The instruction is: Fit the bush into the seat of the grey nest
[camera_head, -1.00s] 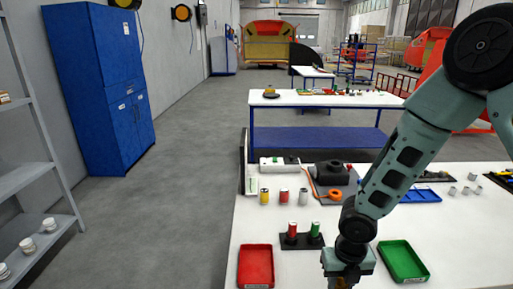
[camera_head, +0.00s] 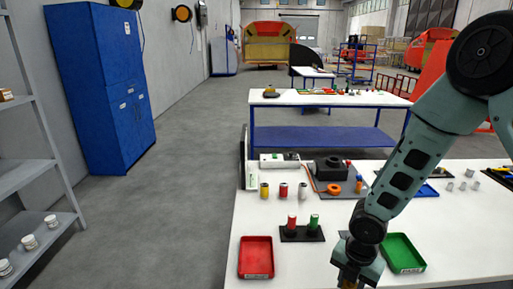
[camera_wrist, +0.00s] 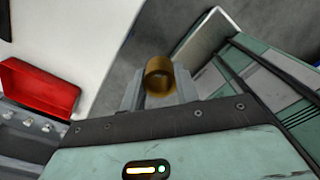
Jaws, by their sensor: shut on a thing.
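My gripper (camera_head: 350,284) is low in the head view, at the near side of the white table, left of the green tray. It is shut on a brass-coloured bush, a short hollow ring. The bush (camera_wrist: 159,75) sits between the fingertips in the wrist view, with its open end showing. A bit of brass colour shows under my gripper at the bottom edge of the head view. I cannot clearly pick out the grey nest or its seat in these views.
A red tray (camera_head: 256,257) and a green tray (camera_head: 404,253) lie on the white table (camera_head: 300,276). A black holder (camera_head: 302,234) carries red and green pegs. Several small cylinders, a black block (camera_head: 331,169) and an orange ring (camera_head: 334,188) stand behind. Grey floor lies left.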

